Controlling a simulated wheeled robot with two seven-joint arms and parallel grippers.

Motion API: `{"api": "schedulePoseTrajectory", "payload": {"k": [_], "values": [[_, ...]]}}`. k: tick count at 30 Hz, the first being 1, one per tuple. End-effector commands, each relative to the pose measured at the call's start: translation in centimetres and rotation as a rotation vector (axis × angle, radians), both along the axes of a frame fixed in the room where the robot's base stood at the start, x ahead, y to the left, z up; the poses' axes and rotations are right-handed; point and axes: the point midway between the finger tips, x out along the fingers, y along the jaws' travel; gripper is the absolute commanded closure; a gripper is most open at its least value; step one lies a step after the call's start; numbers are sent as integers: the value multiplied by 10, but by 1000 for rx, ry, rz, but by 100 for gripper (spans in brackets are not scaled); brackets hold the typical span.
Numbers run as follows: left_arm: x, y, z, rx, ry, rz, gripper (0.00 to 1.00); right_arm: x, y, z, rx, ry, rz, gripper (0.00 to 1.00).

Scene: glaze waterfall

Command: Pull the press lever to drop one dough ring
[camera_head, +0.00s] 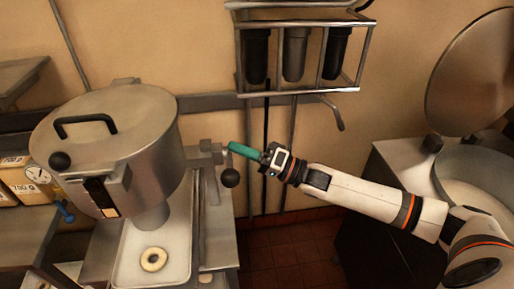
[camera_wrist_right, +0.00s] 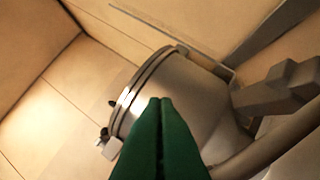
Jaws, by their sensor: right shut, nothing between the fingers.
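The dough press is a large metal drum (camera_head: 120,130) with a black-handled lid, at the left. A bracket (camera_head: 208,160) stands at its right side, with a dark ball knob (camera_head: 230,178) hanging beside it, apparently the lever's end. A pale dough ring (camera_head: 154,259) lies on the tray (camera_head: 128,270) below the press. My right gripper (camera_head: 231,147) has green fingers, shut and empty, just above the knob; I cannot tell whether they touch anything. The right wrist view shows the closed fingers (camera_wrist_right: 161,104) in front of the drum (camera_wrist_right: 190,100). My left gripper is out of view.
A metal rack (camera_head: 297,45) with dark and grey cylinders hangs on the wall above my right gripper. A round vessel (camera_head: 480,185) with a raised lid stands at the right. Yellow boxes (camera_head: 25,180) sit at the far left. Red floor tiles (camera_head: 290,260) show between the counters.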

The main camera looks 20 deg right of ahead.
Motion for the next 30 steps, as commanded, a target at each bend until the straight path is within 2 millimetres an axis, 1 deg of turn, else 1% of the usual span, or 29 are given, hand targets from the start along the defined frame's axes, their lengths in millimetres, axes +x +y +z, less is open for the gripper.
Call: {"api": "schedulePoseTrajectory", "payload": {"k": [1,3,9,20,26,30], "values": [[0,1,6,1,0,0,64,-7,2,-5,1,11,2,100],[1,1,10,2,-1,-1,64,-13,5,-9,2,9,1,100],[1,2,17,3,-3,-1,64,-25,11,-19,1,9,0,100],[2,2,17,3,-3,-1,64,-28,12,-22,-1,5,0,100],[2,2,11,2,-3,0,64,-30,13,-27,-4,-8,0,100],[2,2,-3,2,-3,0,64,-35,14,-41,-17,-51,0,100]]}}
